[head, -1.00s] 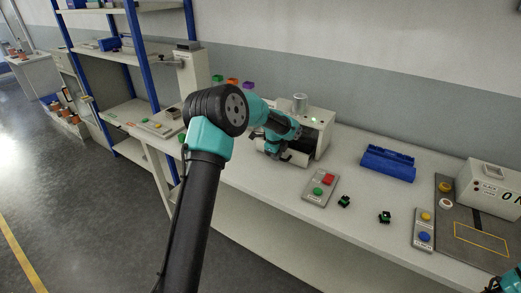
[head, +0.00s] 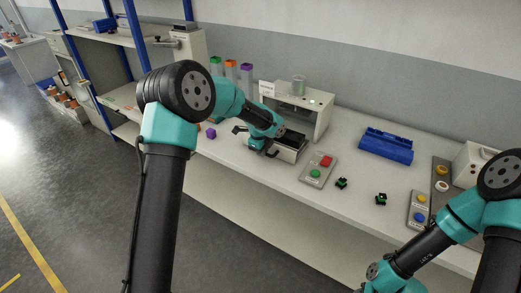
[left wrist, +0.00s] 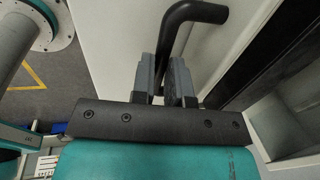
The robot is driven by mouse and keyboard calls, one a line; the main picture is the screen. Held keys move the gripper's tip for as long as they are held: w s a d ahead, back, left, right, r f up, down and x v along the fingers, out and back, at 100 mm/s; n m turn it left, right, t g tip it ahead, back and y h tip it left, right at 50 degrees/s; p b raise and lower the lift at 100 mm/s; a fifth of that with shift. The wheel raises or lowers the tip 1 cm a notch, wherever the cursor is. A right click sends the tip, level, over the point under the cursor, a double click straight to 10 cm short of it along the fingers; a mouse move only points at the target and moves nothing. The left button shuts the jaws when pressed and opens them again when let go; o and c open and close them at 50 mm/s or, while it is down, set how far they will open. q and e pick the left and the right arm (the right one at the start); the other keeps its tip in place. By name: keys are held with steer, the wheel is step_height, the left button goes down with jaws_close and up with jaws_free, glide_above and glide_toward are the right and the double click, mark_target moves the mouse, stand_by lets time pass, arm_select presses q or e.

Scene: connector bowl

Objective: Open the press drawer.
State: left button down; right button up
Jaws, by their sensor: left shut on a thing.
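The press (head: 318,118) is a white box at the back of the bench, with a clear cylinder on top. Its drawer (head: 290,153) stands pulled out toward the bench's front edge, with a dark top surface. My left gripper (head: 262,150) is at the drawer's front. In the left wrist view, the gripper (left wrist: 167,75) is shut on the black bent drawer handle (left wrist: 195,12), which passes between the fingers. My right arm shows at the lower right, but its gripper is outside the frame.
A button box (head: 318,169) with red and green buttons lies right of the drawer. Two small dark green parts (head: 341,183) lie beside it. A blue rack (head: 386,146) stands farther back. A purple cube (head: 211,133) and colour-topped tubes (head: 231,72) are left of the press.

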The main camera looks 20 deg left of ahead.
arm_select(q)
steer(key=c, duration=1.1)
jaws_free()
steer(key=shift+r, duration=0.1)
steer(key=s+r, duration=0.1)
steer(key=r, duration=0.4)
steer(key=s+r, duration=0.1)
steer(key=r, duration=0.5)
steer(key=s+r, duration=0.1)
steer(key=r, duration=0.5)
steer(key=shift+s+a, duration=0.15)
steer(key=shift+a, duration=0.25)
steer(key=shift+f, duration=0.1)
